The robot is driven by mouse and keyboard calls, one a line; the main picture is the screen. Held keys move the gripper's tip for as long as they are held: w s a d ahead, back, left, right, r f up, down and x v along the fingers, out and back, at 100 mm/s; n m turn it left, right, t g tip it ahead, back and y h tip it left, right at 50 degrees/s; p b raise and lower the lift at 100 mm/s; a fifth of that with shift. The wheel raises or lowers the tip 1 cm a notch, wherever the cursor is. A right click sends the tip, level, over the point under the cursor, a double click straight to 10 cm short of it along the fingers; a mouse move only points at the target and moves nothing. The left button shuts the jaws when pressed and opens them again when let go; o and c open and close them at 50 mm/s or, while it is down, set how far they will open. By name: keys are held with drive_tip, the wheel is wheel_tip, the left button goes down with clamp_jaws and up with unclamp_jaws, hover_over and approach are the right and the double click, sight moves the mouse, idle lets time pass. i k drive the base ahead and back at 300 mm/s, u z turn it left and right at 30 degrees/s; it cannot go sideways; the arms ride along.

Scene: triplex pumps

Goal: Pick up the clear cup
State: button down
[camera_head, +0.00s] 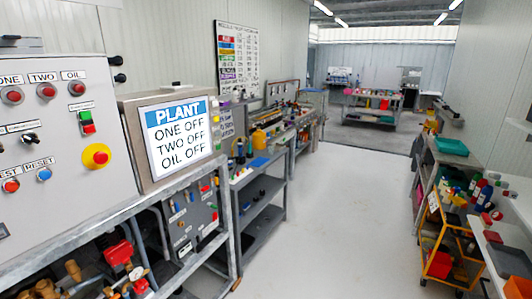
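I cannot make out a clear cup anywhere in the head view. The items on the benches and trolleys are too small or crowded to tell one from among them. My gripper is not in view, so its state and its place relative to the cup do not show.
A control panel (60,140) and a PLANT display (178,138) stand close at left. Grey benches (262,188) with several items line the left wall. A yellow trolley (440,235) and cluttered shelves are at right. The pale floor (335,215) between is clear toward the far benches.

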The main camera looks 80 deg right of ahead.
sight(270, 149)
drive_tip(key=z, duration=3.3)
drive_tip(key=i, duration=5.3)
drive_tip(key=u, duration=2.6)
